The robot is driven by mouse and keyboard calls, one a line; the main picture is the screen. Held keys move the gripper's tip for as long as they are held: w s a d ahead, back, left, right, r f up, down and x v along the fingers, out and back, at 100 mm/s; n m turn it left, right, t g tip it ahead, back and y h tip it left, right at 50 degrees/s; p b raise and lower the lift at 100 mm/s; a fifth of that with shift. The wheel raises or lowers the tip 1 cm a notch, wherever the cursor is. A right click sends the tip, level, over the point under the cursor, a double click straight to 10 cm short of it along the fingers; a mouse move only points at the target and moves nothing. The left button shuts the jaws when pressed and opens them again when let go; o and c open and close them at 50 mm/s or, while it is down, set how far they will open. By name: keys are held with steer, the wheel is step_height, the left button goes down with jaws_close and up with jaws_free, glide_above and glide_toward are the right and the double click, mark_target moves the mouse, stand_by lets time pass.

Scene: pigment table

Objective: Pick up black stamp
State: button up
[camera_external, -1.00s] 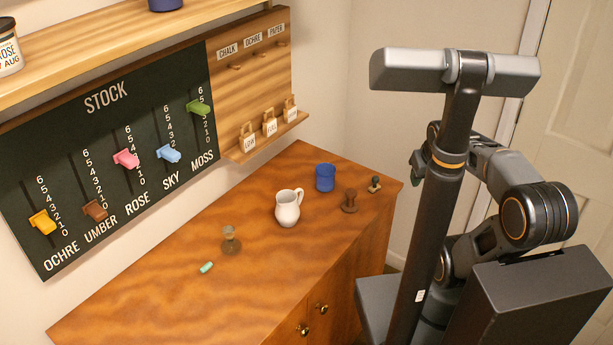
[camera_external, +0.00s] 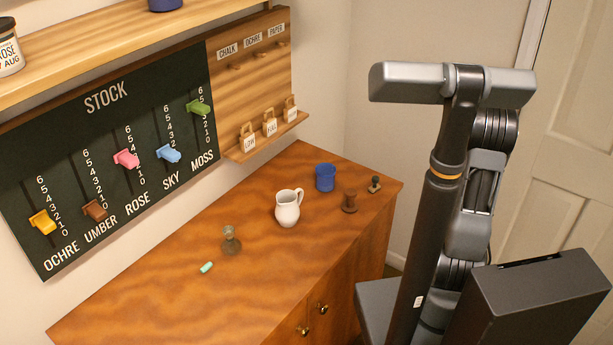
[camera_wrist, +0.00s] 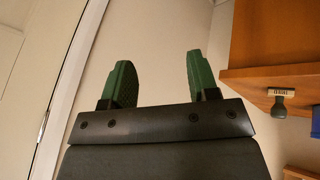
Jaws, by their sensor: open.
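The black stamp (camera_external: 374,184) stands at the far right corner of the wooden cabinet top (camera_external: 190,300). It is small and dark, with a pale base. In the wrist view a dark-handled stamp (camera_wrist: 279,104) with a light lettered label shows at the right, by the edge of an orange-brown wooden surface (camera_wrist: 275,80); this picture looks upside down. My gripper (camera_wrist: 158,62) has two green fingers, spread apart with nothing between them. The stamp is well to the right of the fingers, apart from them. In the external view my gripper is hidden behind my own column and arm.
A brown spool-like object (camera_external: 349,202) and a blue cup (camera_external: 325,178) stand near the stamp. A white jug (camera_external: 288,207), a glass vessel (camera_external: 231,240) and a teal piece (camera_external: 206,267) lie further left. A door (camera_external: 570,150) is at the right. The front left cabinet top is clear.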

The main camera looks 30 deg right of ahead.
steer(key=w+a+f+n+t+y, duration=0.2)
steer(key=w+f+n+t+y, duration=0.1)
steer(key=w+f, duration=0.1)
steer(key=n+t+y, duration=0.2)
steer(key=n+y, duration=0.3)
steer(key=y, duration=0.5)
glide_toward(359, 165)
steer(key=shift+m, duration=0.3)
steer(key=x, duration=0.6)
steer(key=shift+w+a+f, duration=0.1)
steer(key=shift+p+x, duration=0.45)
steer(key=shift+x, duration=2.7)
steer(key=shift+c, duration=0.3)
steer(key=c, duration=0.9)
